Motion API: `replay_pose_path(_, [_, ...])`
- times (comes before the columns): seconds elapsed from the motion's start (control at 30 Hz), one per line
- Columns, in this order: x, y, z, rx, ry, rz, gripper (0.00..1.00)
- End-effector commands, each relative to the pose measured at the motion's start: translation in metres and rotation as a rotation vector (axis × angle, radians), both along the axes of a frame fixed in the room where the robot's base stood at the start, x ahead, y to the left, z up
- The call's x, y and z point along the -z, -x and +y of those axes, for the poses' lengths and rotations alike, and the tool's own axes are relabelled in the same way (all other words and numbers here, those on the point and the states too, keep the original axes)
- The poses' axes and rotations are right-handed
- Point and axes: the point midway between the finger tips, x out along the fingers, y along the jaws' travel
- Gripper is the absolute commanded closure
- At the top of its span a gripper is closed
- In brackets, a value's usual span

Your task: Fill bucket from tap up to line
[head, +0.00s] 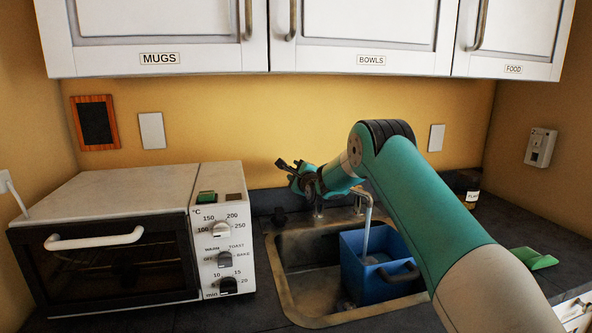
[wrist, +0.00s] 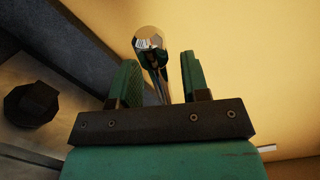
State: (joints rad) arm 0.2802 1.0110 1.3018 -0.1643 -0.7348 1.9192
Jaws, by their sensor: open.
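The blue bucket (head: 362,285) stands upright in the right part of the sink (head: 290,290), its dark handle across the front. The tap (head: 367,204) stands behind it, and a pale stream (head: 366,238) runs from the spout into the bucket. The fill line and the water level cannot be made out. My gripper (head: 285,167) is above the sink's back edge, left of the spout. In the wrist view its green jaws (wrist: 160,85) are open, with a shiny metal tap part (wrist: 150,42) between or just beyond them; contact cannot be told.
A white toaster oven (head: 120,235) fills the counter left of the sink. A green scoop-like item (head: 532,258) and a dark jar (head: 467,188) are on the right counter. Cupboards (head: 360,35) hang above.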

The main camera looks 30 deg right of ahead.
Motion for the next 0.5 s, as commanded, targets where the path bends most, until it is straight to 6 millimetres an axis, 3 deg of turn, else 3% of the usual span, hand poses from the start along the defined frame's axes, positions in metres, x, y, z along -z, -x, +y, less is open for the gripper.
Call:
replay_pose_path(0.33, [-0.0002, -0.0031, -0.0004, 0.000, 0.000, -0.001, 0.58])
replay_pose_path(0.5, [-0.0002, -0.0030, -0.0005, 0.000, 0.001, -0.001, 0.97])
